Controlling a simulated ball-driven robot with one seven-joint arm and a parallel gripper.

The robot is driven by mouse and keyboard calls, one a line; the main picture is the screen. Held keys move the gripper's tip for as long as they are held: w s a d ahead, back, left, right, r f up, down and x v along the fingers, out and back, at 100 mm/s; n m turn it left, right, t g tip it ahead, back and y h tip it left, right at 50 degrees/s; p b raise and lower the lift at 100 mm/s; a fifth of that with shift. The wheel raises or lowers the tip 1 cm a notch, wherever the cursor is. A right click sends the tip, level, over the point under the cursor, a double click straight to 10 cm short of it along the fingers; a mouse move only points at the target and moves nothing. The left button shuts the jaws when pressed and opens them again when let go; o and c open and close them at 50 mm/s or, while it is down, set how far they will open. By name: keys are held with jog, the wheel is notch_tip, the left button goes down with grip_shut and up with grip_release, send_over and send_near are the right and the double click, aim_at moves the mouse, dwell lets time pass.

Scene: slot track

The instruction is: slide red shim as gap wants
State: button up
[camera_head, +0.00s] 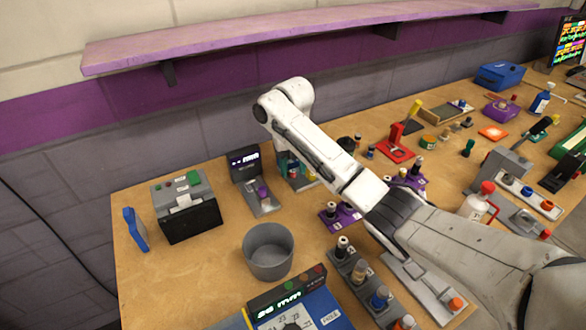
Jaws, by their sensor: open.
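I cannot pick out a red shim for certain. A blue device (333,309) at the bottom edge has a green lit readout that looks like a number in mm, its first digit unclear. The device is cut off by the picture's lower edge, and I see no gap clearly. My white and grey arm crosses the bench from the lower right and bends near the wall. My gripper does not show; the arm's far end is hidden or turned away.
A grey bin (268,252) stands left of centre. A grey rack (350,265) with several bottles and a grey plate with an orange knob (455,303) lie right of it. A red stand (394,148) is farther back. A purple shelf (300,38) overhangs the bench.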

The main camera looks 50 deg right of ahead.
jog(key=shift+f, duration=0.3)
grip_shut()
dwell(0.3)
